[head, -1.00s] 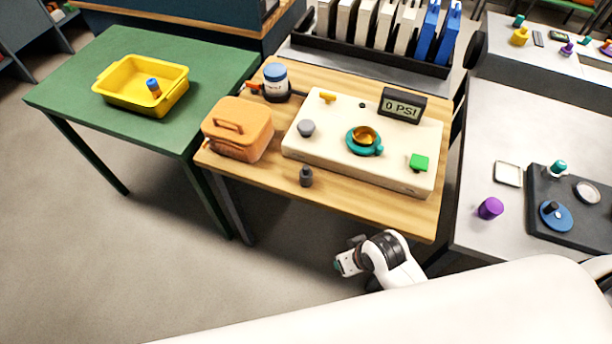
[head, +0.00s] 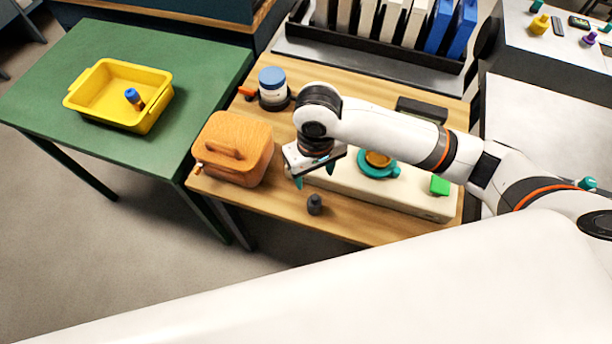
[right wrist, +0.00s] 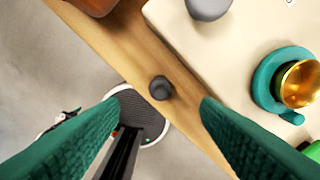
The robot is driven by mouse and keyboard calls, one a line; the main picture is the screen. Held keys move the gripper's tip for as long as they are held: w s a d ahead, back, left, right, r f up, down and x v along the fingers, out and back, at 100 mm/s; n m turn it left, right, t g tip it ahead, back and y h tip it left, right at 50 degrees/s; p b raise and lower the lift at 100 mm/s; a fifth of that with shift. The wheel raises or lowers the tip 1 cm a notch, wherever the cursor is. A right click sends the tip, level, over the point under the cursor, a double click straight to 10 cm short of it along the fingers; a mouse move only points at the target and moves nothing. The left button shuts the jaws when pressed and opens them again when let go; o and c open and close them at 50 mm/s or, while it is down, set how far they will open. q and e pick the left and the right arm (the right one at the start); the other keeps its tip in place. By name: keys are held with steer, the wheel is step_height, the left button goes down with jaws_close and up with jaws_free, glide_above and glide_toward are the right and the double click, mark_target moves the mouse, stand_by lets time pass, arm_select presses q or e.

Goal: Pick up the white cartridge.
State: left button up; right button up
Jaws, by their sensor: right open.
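No single object is clearly the white cartridge. Several upright white slabs (head: 391,18) stand in a black rack at the back, beside blue ones. A white jar with a blue lid (head: 272,85) stands at the table's back left. My right gripper (head: 315,177) is open and empty, pointing down over the front left of the cream panel (head: 405,193). A small dark grey knob-like piece (head: 315,204) stands in front of it; in the right wrist view the piece (right wrist: 160,88) shows between the green fingers, below them. My left gripper is out of view.
An orange case (head: 233,150) sits left of my gripper. The panel carries a teal cup-like part (head: 378,165) with a gold centre and a green block (head: 439,185). A yellow tray (head: 108,92) holding a small blue-and-orange piece (head: 134,98) is on the green table (head: 190,60).

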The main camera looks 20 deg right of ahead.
mark_target(315, 196)
steer(key=shift+s+d+f, duration=0.1)
steer(key=shift+s+f, duration=0.45)
steer(key=shift+f, duration=0.35)
steer(key=f, duration=0.1)
steer(key=s+f, duration=0.1)
steer(key=f, duration=0.1)
steer(key=shift+s+f, duration=0.1)
steer(key=shift+f, duration=0.1)
steer(key=f, duration=0.2)
steer(key=w+f+p, duration=0.1)
steer(key=f, duration=0.1)
steer(key=shift+w+f, duration=0.15)
steer(key=shift+f, duration=0.85)
steer(key=c, duration=0.8)
steer(key=shift+c, duration=1.4)
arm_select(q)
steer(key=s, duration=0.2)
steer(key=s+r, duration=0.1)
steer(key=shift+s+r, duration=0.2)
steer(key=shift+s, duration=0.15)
